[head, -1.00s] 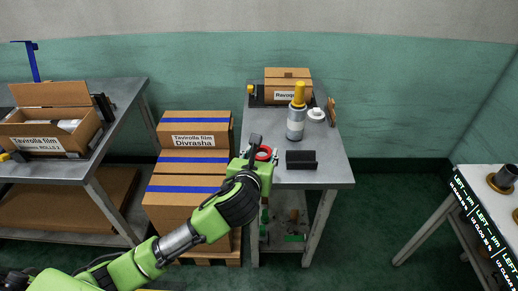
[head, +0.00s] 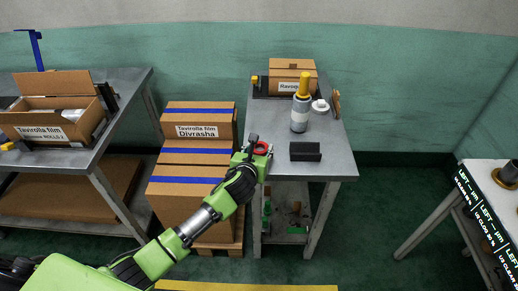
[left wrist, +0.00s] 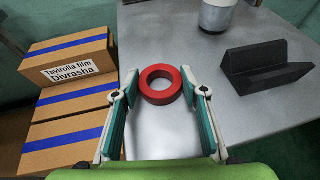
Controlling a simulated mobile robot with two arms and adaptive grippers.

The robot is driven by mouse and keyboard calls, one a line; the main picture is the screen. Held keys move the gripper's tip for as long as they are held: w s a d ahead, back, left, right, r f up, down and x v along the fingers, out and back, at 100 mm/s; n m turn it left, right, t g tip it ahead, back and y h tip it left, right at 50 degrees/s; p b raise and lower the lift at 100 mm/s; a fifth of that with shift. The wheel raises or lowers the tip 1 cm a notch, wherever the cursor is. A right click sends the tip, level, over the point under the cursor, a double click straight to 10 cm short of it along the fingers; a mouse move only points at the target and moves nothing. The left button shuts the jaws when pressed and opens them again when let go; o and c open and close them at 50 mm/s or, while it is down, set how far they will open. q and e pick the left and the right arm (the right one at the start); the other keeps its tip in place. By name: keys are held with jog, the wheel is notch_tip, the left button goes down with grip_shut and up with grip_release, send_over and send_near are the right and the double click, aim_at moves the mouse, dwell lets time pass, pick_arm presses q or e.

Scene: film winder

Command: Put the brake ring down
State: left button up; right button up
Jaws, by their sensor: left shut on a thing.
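The red brake ring (left wrist: 160,85) sits between the fingertips of my left gripper (left wrist: 160,90) in the left wrist view. The gripper is shut on it from both sides. In the head view my left gripper (head: 258,149) and the red ring (head: 261,148) are at the front left part of the grey worktable (head: 330,168). Bare tabletop shows through and around the ring. I cannot tell whether the ring touches the top. My right gripper is not in view.
A black angled holder (head: 305,151) stands right of the ring. A film roll with a yellow top (head: 300,115), a white roll (head: 320,106) and a carton (head: 292,75) are farther back. Stacked cartons (head: 198,150) stand left of the table. The tabletop around the ring is clear.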

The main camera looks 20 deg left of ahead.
pick_arm(q)
jog(key=shift+f, duration=0.1)
jog(key=o, duration=0.8)
jog(key=shift+o, duration=0.2)
jog(key=shift+s+r, duration=0.35)
jog(key=shift+s, duration=0.15)
jog(key=a+v, duration=0.1)
jog(key=v, duration=1)
jog(key=shift+d, duration=0.5)
jog(key=shift+f, duration=0.1)
